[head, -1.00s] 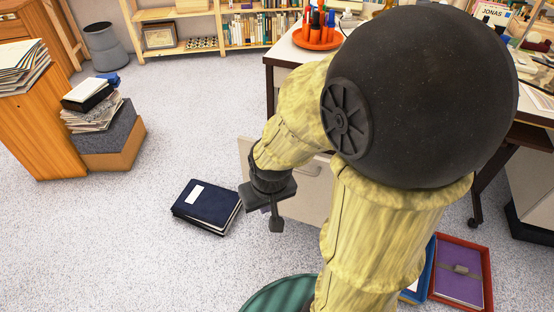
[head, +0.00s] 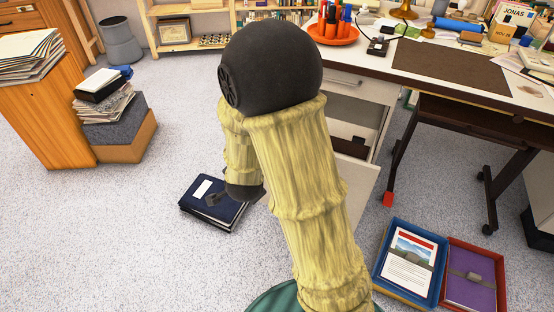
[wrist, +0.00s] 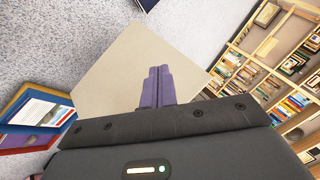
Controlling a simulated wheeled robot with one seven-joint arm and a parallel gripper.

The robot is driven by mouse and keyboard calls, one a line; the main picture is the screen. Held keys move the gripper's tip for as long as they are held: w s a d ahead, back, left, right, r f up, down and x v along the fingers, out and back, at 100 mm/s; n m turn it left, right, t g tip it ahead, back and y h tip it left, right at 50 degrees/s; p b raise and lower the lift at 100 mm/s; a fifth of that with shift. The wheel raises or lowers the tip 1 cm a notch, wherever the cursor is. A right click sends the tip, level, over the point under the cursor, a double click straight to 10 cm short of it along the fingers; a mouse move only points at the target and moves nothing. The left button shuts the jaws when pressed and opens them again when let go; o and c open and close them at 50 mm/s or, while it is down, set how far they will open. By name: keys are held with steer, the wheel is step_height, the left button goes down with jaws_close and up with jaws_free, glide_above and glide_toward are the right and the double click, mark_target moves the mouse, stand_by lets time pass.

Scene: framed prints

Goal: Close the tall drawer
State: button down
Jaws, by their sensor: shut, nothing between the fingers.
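The tall drawer (head: 364,182) stands pulled out below the upper drawer of the desk unit. Its pale panel shows to the right of my arm, and its dark inside shows above. My arm hides the rest, including its handle. My gripper (head: 214,198) shows low at the left of my arm, in front of the dark blue book in the picture. In the wrist view its purple fingers (wrist: 157,87) are together and empty. A flat beige panel, likely the drawer front (wrist: 115,72), lies behind them there; I cannot tell whether they touch it.
The desk (head: 450,68) and a dark wheeled table frame (head: 460,120) stand to the right. A dark blue book (head: 212,203) lies on the floor. Blue (head: 410,262) and red (head: 474,274) trays lie at lower right. Open floor stretches to the left.

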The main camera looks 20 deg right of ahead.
steer(key=d+f+m+t+h+b, duration=0.1)
steer(key=m+h, duration=0.2)
steer(key=m, duration=0.1)
steer(key=d+f+m+t+h+b, duration=0.1)
steer(key=f+m+t+h, duration=0.1)
steer(key=m+h, duration=0.2)
steer(key=d+f+m+t+h+b, duration=0.1)
steer(key=m+h, duration=0.3)
steer(key=m, duration=0.1)
steer(key=shift+d+f+m+t, duration=0.2)
steer(key=shift+m+t, duration=0.2)
steer(key=shift+w, duration=0.1)
steer(key=b+x, duration=0.4)
steer(key=x, duration=0.9)
steer(key=shift+w+d+b, duration=0.15)
steer(key=shift+d+b, duration=0.25)
steer(key=shift+w, duration=0.1)
